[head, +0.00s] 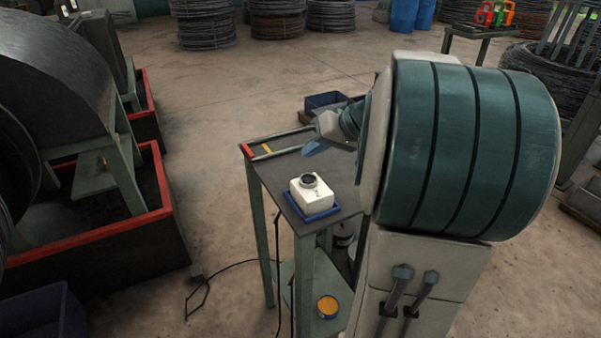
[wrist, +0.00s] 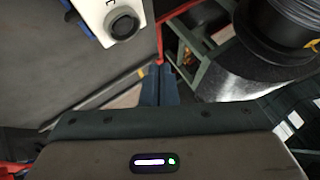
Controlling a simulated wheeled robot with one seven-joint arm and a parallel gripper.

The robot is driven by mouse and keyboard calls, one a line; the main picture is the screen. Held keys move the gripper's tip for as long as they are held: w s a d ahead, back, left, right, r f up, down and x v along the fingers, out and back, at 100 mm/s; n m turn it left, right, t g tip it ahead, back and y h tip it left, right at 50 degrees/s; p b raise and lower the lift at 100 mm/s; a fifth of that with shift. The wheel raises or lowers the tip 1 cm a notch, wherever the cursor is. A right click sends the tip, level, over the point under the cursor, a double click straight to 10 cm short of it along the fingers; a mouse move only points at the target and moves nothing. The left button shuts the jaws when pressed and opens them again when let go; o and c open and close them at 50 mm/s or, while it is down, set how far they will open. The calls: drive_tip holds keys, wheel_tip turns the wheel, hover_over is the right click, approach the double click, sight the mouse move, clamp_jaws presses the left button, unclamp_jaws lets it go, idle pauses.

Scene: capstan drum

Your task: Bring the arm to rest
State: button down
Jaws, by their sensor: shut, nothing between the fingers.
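My gripper (head: 314,148) is shut and empty, held above the dark-topped work table (head: 283,176). Its blue fingers lie together in the wrist view (wrist: 159,84). A white box-shaped device with a dark round top (head: 314,192) sits in a blue tray (head: 300,213) at the near part of the table. The device also shows at the upper left of the wrist view (wrist: 112,14), apart from the fingers. My arm hides the right part of the table.
A large dark drum machine (head: 70,75) stands at left in a red-rimmed pit tray (head: 168,205). A blue bin (head: 325,102) lies beyond the table. A tin with yellow contents (head: 327,306) is on the lower shelf. Wire coils (head: 203,24) line the back; the middle floor is clear.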

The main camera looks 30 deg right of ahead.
drive_tip(key=s+a+f+g+h, duration=0.2)
drive_tip(key=s+a+f, duration=0.2)
drive_tip(key=s+a, duration=0.3)
drive_tip(key=s+a+f+n+g+h, duration=0.1)
drive_tip(key=s+a+f+g+h, duration=0.1)
drive_tip(key=s+a, duration=0.5)
drive_tip(key=s+f+h, duration=0.1)
drive_tip(key=s, duration=0.3)
drive_tip(key=shift+a+f+h, duration=0.3)
drive_tip(key=shift+f, duration=0.05)
drive_tip(key=shift+s, duration=0.1)
